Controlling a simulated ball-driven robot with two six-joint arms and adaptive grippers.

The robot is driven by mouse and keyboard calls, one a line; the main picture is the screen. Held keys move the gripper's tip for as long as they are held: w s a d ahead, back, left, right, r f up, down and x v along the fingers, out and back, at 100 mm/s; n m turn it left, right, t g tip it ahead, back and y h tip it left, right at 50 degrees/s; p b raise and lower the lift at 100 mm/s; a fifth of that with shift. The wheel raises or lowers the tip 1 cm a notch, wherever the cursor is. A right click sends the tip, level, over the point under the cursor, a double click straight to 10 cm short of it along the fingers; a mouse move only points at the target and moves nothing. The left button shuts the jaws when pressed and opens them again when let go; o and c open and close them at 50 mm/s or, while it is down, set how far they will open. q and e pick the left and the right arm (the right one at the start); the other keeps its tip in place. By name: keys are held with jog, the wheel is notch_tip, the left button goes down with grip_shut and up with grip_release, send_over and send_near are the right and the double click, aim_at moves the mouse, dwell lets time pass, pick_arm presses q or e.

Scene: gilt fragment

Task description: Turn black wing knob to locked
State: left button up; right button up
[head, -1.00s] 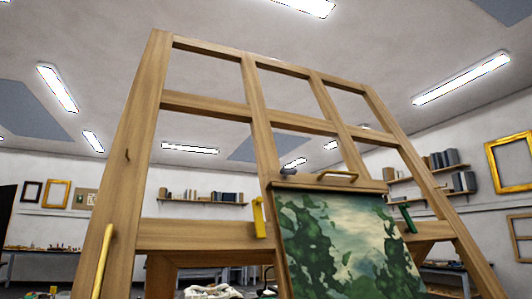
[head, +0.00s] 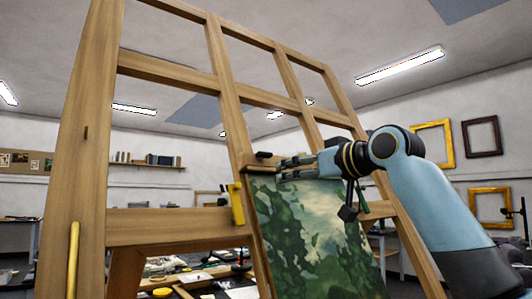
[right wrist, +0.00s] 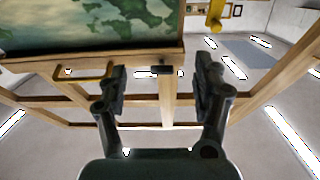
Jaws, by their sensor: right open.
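The black wing knob (head: 263,155) shows as a small dark piece at the top edge of the painting, on the easel's wooden top clamp. In the right wrist view a dark knob (right wrist: 158,71) lies across the wooden bar, between the lines of the two fingers. My right gripper (head: 284,167) reaches in from the right, just right of the knob. It is open, with its fingers (right wrist: 161,82) apart and nothing held between them. I cannot tell how far the knob is from the fingertips. My left gripper is not in view.
The large wooden easel frame (head: 82,150) fills the middle. The green landscape painting (head: 290,225) hangs below the clamp, close under my right gripper. A yellow lever (head: 237,204) sits left of the painting. A brass handle (right wrist: 90,76) is beside one finger.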

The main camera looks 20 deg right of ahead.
jog(key=t, duration=0.1)
send_near(267, 154)
jog(key=s, duration=0.1)
jog(key=shift+y, duration=0.3)
jog(key=p+x, duration=0.2)
jog(key=x, duration=0.2)
jog(key=p+x, duration=0.2)
jog(key=x, duration=0.3)
jog(key=shift+d, duration=0.25)
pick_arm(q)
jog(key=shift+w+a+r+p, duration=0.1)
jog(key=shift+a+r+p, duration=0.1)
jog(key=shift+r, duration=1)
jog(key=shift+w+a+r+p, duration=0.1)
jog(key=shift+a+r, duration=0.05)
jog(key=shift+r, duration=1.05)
pick_arm(e)
jog(key=shift+w+a+f, duration=0.15)
jog(key=shift+w, duration=0.4)
jog(key=c, duration=1.2)
jog(key=shift+o, duration=0.2)
